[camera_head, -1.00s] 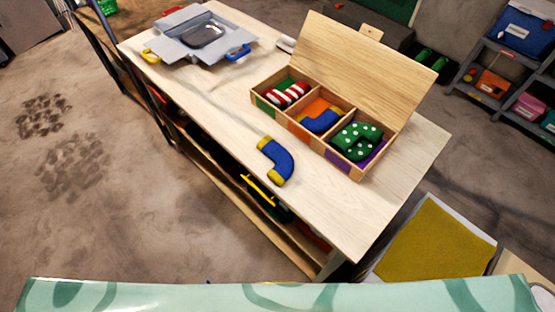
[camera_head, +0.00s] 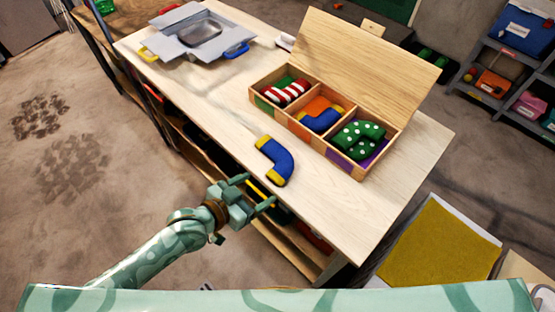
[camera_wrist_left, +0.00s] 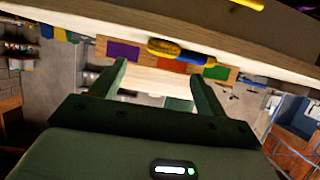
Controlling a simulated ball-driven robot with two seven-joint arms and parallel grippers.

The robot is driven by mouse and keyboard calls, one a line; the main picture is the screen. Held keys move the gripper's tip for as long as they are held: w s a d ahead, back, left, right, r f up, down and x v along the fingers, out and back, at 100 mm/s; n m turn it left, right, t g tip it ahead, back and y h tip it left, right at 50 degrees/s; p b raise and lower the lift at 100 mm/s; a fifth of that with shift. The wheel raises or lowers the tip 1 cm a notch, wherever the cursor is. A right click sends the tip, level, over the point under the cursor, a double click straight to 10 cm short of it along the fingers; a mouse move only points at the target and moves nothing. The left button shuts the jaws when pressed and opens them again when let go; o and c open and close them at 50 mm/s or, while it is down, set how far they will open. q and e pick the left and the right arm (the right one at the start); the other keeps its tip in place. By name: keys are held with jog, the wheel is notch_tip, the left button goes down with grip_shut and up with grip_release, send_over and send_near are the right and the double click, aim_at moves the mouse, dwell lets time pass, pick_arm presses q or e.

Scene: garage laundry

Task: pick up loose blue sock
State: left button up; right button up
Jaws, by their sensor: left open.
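The loose blue sock (camera_head: 277,161) with yellow cuff and toe lies on the wooden table (camera_head: 215,110), in front of the open wooden box. It also shows in the left wrist view (camera_wrist_left: 180,50), at the table edge between the spread fingers. My left gripper (camera_head: 257,191) is open and empty, just off the table's near edge, in front of the sock and apart from it. Its fingers also show in the left wrist view (camera_wrist_left: 160,85). My right gripper is not in view.
The divided box (camera_head: 320,149) holds a red-white striped sock (camera_head: 287,92), a blue sock (camera_head: 320,120) and a green dotted sock (camera_head: 358,139). A grey tray-like thing (camera_head: 170,45) is at the table's far left. The table front edge lies close to my left gripper.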

aim_at(274, 177)
pick_arm(q)
jog(key=x, duration=0.3)
jog(key=shift+w+d+f+b, duration=0.15)
jog(key=shift+b, duration=0.15)
jog(key=b+x, duration=0.1)
jog(key=x, duration=0.4)
jog(key=shift+w+b, duration=0.25)
jog(key=shift+b, duration=0.05)
jog(key=shift+c, duration=1.3)
jog(key=c, duration=0.8)
